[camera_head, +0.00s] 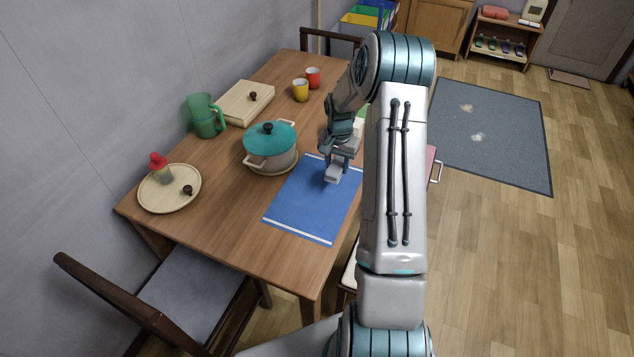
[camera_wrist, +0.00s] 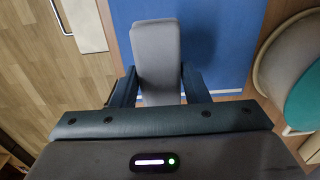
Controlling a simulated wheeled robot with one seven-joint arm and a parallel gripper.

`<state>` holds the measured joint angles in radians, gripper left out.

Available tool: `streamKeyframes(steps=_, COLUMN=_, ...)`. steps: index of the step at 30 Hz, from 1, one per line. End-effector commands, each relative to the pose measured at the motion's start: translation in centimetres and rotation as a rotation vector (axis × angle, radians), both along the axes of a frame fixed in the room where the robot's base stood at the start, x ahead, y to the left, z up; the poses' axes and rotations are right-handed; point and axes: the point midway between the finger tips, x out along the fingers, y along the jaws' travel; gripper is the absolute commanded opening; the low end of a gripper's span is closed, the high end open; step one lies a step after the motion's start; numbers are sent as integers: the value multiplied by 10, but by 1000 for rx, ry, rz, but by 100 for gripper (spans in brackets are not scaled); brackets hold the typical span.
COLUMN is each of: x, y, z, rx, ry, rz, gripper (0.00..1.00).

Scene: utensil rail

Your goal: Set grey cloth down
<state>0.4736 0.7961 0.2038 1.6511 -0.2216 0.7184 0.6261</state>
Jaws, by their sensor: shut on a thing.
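The grey cloth (camera_wrist: 157,50) is a folded, oblong pad between the two fingers of my gripper (camera_wrist: 158,88) in the wrist view. My gripper is shut on its near end, and the far end sticks out past the fingertips. In the head view the cloth (camera_head: 333,175) shows as a small light piece under my gripper (camera_head: 340,158), over the upper part of the blue mat (camera_head: 300,208). I cannot tell whether the cloth touches the mat.
A teal-lidded pot (camera_head: 270,150) stands close to the left of the mat. Farther left are a round tray (camera_head: 158,201) with a red-topped bottle, a green jug (camera_head: 205,117) and a wooden box (camera_head: 244,101). Yellow (camera_head: 300,90) and red (camera_head: 313,77) mugs stand behind. The mat's front is clear.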

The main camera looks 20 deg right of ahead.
Motion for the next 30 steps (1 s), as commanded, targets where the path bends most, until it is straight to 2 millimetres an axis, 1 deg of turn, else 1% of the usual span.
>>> streamKeyframes(steps=1, x=-1, y=14, z=-5, rx=2, ry=4, rz=5, gripper=19)
streamKeyframes(steps=3, x=-2, y=28, z=-15, rx=1, ry=4, rz=4, gripper=19)
streamKeyframes(steps=6, x=-3, y=45, z=-25, rx=1, ry=1, rz=2, gripper=19)
streamKeyframes(steps=9, x=-3, y=57, z=-33, rx=0, ry=1, rz=1, gripper=19)
streamKeyframes(steps=14, x=-3, y=62, z=-41, rx=1, ry=1, rz=-2, gripper=19)
streamKeyframes(steps=18, x=-4, y=62, z=-59, rx=1, ry=3, rz=-2, gripper=19)
streamKeyframes(steps=22, x=-3, y=62, z=-72, rx=0, ry=0, rz=-1, gripper=19)
streamKeyframes(steps=25, x=-3, y=62, z=-77, rx=0, ry=0, rz=-1, gripper=19)
streamKeyframes(steps=30, x=-3, y=61, z=-77, rx=0, ry=-1, rz=-2, gripper=19)
